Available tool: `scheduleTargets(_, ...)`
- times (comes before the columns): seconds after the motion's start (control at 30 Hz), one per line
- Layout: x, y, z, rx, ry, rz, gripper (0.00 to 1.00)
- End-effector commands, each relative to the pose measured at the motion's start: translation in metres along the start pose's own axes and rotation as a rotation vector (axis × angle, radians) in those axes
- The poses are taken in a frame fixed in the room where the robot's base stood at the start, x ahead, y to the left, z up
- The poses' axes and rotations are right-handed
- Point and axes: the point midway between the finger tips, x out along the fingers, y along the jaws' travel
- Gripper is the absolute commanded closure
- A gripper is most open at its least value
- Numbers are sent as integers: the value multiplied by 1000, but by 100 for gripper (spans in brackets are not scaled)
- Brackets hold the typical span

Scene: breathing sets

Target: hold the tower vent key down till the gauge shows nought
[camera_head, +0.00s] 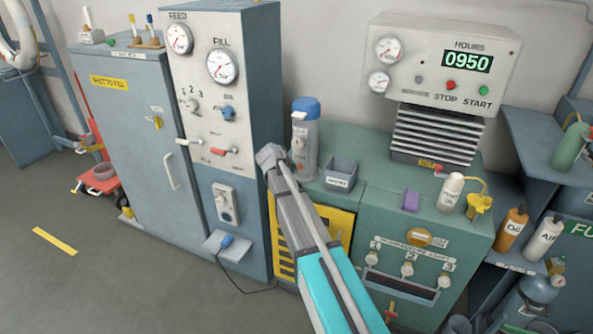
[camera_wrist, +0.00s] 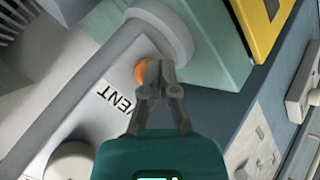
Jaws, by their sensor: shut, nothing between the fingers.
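The tower is a grey upright cylinder with a blue cap (camera_head: 306,107) on the green bench in the head view. In the wrist view the orange vent key (camera_wrist: 142,71) sits on a grey housing beside the printed word VENT (camera_wrist: 117,95). My gripper (camera_wrist: 161,66) is shut and empty, its tips overlapping the key's right edge. I cannot tell whether they press it or hover. In the head view my gripper (camera_head: 268,156) is just left of the tower, and the key cannot be made out. The FEED gauge (camera_head: 179,38) and FILL gauge (camera_head: 222,66) have red needles; their readings are unclear.
A small grey bin (camera_head: 341,172) stands right of the tower. The fill panel (camera_head: 240,140) rises close on the left. A control box (camera_head: 445,65) with two more gauges and a display reading 0950 is behind. A purple block (camera_head: 411,201) and white bottle (camera_head: 450,192) stand further right.

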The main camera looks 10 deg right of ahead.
Motion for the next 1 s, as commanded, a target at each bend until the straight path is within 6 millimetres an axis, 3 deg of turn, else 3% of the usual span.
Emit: scheduleTargets(1.0, -14, -11, 10, 0, 0, 0, 100)
